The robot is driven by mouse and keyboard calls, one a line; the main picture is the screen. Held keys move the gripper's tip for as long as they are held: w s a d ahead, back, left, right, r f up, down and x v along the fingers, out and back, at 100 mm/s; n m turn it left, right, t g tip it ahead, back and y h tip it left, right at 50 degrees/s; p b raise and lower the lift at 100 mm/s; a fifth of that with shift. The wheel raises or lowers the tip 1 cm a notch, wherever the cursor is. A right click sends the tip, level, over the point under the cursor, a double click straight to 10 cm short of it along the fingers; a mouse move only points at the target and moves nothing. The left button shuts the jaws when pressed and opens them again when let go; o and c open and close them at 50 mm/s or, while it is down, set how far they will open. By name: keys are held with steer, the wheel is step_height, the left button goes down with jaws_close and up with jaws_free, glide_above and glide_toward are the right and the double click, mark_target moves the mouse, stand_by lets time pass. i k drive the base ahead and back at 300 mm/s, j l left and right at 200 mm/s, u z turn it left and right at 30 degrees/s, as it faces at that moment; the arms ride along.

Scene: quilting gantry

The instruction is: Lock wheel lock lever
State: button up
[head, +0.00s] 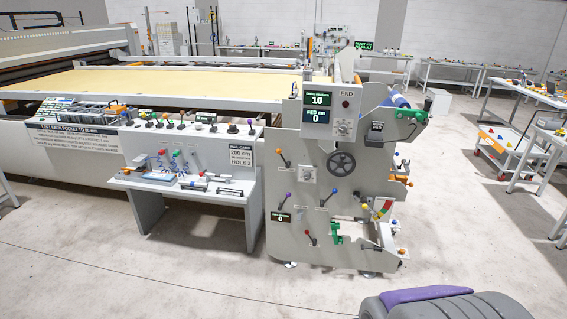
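A dark spoked handwheel (341,163) is on the grey end panel (290,235) of the gantry, right of centre in the head view. Several ball-ended levers are around it. An orange-knobbed lever (282,158) is to its left. A purple-knobbed lever (283,200) and a blue-knobbed lever (328,198) are lower down, with a red-knobbed lever (310,238) below them. Their labels are too small to read, so I cannot tell which is the wheel lock lever or whether it is locked. My gripper is not in view.
A display box (346,112) reading 10 and 0 is above the handwheel. A bench (235,192) with tools stands left of the panel. Workbenches (520,145) and a cart (497,140) are at the right. The concrete floor (190,275) in front is open.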

mark_target(278, 151)
steer(key=i+j, duration=2.45)
steer(key=i, duration=0.15)
